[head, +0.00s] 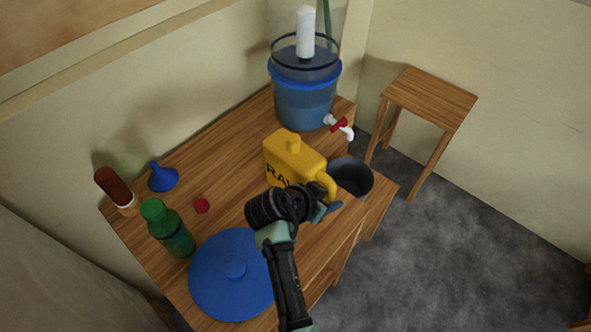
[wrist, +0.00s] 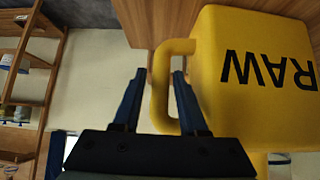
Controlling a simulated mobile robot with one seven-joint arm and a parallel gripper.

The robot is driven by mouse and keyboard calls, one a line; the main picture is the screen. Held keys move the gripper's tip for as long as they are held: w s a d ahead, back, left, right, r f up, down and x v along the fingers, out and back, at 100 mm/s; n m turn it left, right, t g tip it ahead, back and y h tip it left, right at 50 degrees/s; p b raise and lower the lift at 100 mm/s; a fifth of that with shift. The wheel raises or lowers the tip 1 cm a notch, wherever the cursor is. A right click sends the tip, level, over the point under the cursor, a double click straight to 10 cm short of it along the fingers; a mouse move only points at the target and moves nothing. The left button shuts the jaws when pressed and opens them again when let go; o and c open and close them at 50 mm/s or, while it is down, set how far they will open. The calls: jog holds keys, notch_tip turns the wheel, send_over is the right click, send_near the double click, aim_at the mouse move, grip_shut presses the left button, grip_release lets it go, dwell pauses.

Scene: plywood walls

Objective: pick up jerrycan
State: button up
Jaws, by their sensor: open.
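The yellow jerrycan (head: 289,153), marked "RAW", stands upright on the wooden table (head: 222,165). Its looped handle is on the right side in the head view, partly hidden by my arm. My gripper (head: 330,203) is at that handle. In the wrist view my gripper (wrist: 157,88) is open, with one dark finger on each side of the handle bar of the jerrycan (wrist: 225,75). I cannot tell whether either finger touches the handle. The lettering appears upside down there.
A dark pot (head: 351,178) sits close beside the handle. A blue water dispenser (head: 304,98) with a red-and-white tap stands behind. A blue lid (head: 215,285), green bottle (head: 172,232), blue funnel (head: 162,178), brown bottle (head: 114,188) and red cap (head: 201,205) lie left. A stool (head: 432,97) stands right.

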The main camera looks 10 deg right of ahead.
jog(key=shift+x, duration=0.8)
grip_shut()
dwell(0.8)
jog(key=shift+w+r, duration=0.15)
